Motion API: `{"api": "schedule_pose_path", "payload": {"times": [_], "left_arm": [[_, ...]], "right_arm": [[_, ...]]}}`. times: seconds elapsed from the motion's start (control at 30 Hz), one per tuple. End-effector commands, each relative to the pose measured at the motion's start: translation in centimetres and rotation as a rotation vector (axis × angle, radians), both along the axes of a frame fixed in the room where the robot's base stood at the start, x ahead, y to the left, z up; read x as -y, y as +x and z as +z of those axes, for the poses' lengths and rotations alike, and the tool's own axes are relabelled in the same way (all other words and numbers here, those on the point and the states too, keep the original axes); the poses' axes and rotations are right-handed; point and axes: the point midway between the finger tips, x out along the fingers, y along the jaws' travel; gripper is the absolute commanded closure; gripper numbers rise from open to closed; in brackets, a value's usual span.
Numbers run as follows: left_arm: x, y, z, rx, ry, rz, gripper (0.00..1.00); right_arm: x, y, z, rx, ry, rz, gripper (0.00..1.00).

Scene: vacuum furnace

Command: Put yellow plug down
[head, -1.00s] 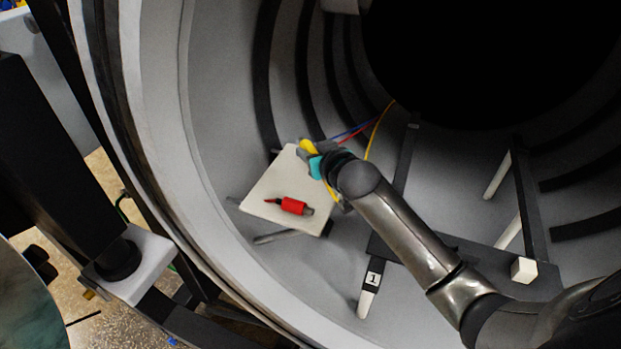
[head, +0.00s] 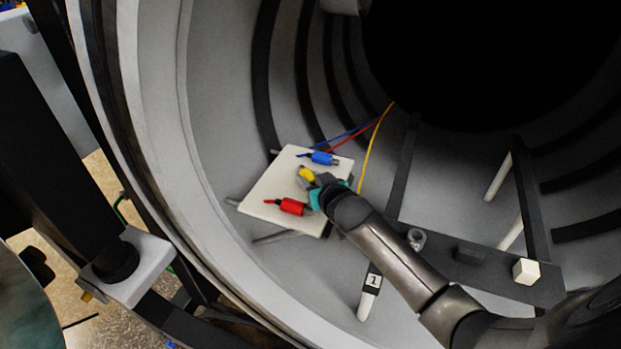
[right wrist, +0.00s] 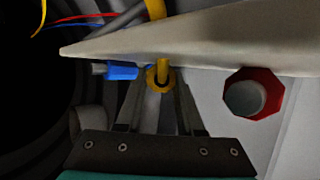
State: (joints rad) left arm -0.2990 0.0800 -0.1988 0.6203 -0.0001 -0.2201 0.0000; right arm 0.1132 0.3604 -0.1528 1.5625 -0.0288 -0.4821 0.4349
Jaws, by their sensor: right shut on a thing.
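The yellow plug (head: 306,174) is between the fingertips of my right gripper (head: 314,180), over the middle of a white plate (head: 265,190) in the head view. In the right wrist view the right gripper (right wrist: 160,98) is shut on the yellow plug (right wrist: 160,78), at the edge of the white plate (right wrist: 215,45). I cannot tell whether the plug touches the plate. A blue plug (head: 323,158) lies on the plate's far part and a red plug (head: 291,206) on its near part, one on each side of the yellow plug. My left gripper is not in view.
The plate is inside the round grey furnace chamber (head: 225,130). Blue, red and yellow cables (head: 372,150) run behind it. A dark frame (head: 470,255) with a white block (head: 526,271) and a label "1" (head: 373,280) stands to the right.

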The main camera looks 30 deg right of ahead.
Motion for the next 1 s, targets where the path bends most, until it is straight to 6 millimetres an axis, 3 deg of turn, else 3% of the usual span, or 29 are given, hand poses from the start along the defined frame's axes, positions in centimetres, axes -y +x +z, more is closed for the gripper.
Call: {"api": "schedule_pose_path", "payload": {"times": [0.03, 0.3, 0.67, 1.0], "left_arm": [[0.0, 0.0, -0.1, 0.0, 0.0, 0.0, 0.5], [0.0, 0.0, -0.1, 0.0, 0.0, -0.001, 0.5], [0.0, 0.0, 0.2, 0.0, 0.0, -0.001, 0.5], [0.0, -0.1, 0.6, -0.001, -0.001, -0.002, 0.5]], "right_arm": [[0.0, 0.0, -0.2, 0.0, 0.0, 0.0, 0.62], [0.0, 0.0, -0.1, 0.0, 0.0, 0.0, 0.33], [0.0, -0.3, 0.3, 0.0, 0.0, 0.0, 0.33], [-0.2, -4.2, 1.9, -0.001, 0.0, 0.0, 0.33]]}}
